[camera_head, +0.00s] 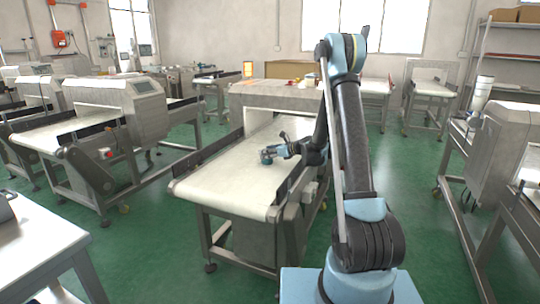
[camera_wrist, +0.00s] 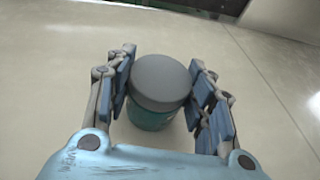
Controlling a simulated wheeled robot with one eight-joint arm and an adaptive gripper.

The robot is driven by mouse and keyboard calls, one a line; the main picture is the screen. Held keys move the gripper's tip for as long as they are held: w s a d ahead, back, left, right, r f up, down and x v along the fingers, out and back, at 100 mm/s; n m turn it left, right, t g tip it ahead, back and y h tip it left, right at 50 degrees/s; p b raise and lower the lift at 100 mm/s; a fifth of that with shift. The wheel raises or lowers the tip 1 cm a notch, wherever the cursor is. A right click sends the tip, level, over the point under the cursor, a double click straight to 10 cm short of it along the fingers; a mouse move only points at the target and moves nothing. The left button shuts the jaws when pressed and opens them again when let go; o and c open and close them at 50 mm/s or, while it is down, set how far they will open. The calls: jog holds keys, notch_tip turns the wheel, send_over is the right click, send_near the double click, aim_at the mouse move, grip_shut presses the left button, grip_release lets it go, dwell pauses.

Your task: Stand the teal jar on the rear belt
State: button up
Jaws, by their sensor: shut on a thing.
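The teal jar (camera_wrist: 151,116) with a grey lid (camera_wrist: 161,80) is between my gripper's fingers (camera_wrist: 163,92) in the wrist view. The fingers press on it from both sides. In the head view my gripper (camera_head: 272,152) is low over the pale belt (camera_head: 228,187) of the metal detector in front of me, and the jar (camera_head: 266,158) shows small beside the fingers. The jar looks upright. Whether its base touches the belt is hard to tell.
The detector's tunnel housing (camera_head: 275,97) stands behind my gripper, with small items on top. A dark side rail (camera_head: 290,182) runs along the belt's right edge. The belt's front part is clear. Other detector conveyors (camera_head: 112,104) stand to the left, with green floor between.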

jog(key=o, duration=1.2)
jog(key=v, duration=1.1)
jog(key=s+d+r+n+g+h, duration=0.1)
jog(key=s+r+n+h, duration=0.1)
jog(key=s+n, duration=0.3)
jog(key=s+d+r+n+g+h, duration=0.1)
jog(key=s+d+r+n, duration=0.15)
jog(key=s, duration=0.45)
jog(key=s+d+f+n+g+h, duration=0.1)
jog(key=s+d+n, duration=0.4)
jog(key=s, duration=0.6)
jog(key=s+d+f+n+g+h, duration=0.1)
jog(key=s+d+f+n+h, duration=0.2)
jog(key=s, duration=0.9)
jog(key=s+d+f+n+g+h, duration=0.1)
jog(key=s+d+f+n+h, duration=0.1)
jog(key=s+d+n+h, duration=0.3)
jog(key=shift+s+d+n, duration=0.5)
jog(key=shift+s+n, duration=0.15)
jog(key=shift+s, duration=0.6)
jog(key=shift+s+d+n, duration=0.55)
jog(key=shift+s+n, duration=0.1)
jog(key=shift+s, duration=0.55)
jog(key=shift+s+d+n, duration=0.5)
jog(key=shift+s+n, duration=0.15)
jog(key=shift+s, duration=0.6)
